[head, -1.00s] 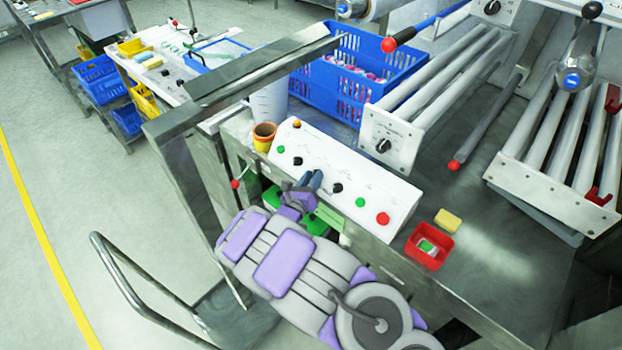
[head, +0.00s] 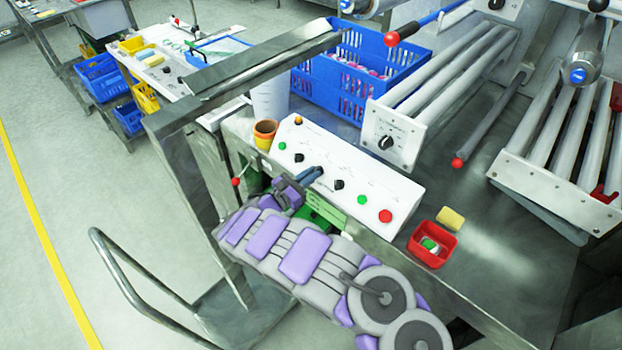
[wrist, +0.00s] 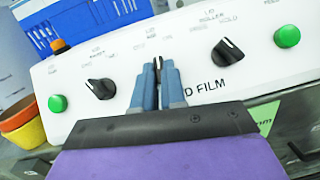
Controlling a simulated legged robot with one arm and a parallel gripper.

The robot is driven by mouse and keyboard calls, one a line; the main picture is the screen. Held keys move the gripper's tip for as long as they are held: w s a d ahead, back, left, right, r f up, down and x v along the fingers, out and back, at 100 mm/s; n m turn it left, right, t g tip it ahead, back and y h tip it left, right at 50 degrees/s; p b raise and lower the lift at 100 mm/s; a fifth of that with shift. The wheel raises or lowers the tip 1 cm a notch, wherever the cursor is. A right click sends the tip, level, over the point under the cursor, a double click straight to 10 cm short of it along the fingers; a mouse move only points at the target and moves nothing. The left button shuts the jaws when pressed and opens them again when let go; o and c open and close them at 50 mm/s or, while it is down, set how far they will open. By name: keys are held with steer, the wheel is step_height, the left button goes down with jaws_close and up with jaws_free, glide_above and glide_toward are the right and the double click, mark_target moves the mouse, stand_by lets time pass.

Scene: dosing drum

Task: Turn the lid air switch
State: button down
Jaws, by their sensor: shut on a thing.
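The white control panel (head: 345,185), marked with the word FILM in the wrist view (wrist: 275,70), carries several black knobs and coloured buttons. My gripper (head: 316,171) is at the middle knob. In the wrist view my two blue-grey fingers (wrist: 158,78) are shut on this black switch knob (wrist: 158,62), and only its top edge shows between them. A left knob (wrist: 101,88) and a right knob (wrist: 229,50), under a roller hold label, stand free on either side.
Green buttons (wrist: 287,36) and a red button (head: 385,216) are on the panel. An orange pot (head: 265,133) stands at its left end. A red tray (head: 432,245) and a yellow sponge (head: 451,218) lie at right. A metal frame (head: 250,75) rises left of my arm.

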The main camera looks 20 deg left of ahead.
steer(key=shift+w+a+r+m+g+h+b, duration=0.15)
steer(key=shift+m+g+h+b, duration=0.45)
steer(key=shift+m, duration=1)
steer(key=shift+w+a+m+g+h+b, duration=0.1)
steer(key=shift+m+g+h+b, duration=0.2)
steer(key=shift+m+g+h, duration=0.95)
steer(key=shift+m+t+y, duration=0.25)
steer(key=shift+m, duration=0.2)
steer(key=c, duration=1.2)
jaws_free()
steer(key=shift+w, duration=0.1)
steer(key=shift+d, duration=0.1)
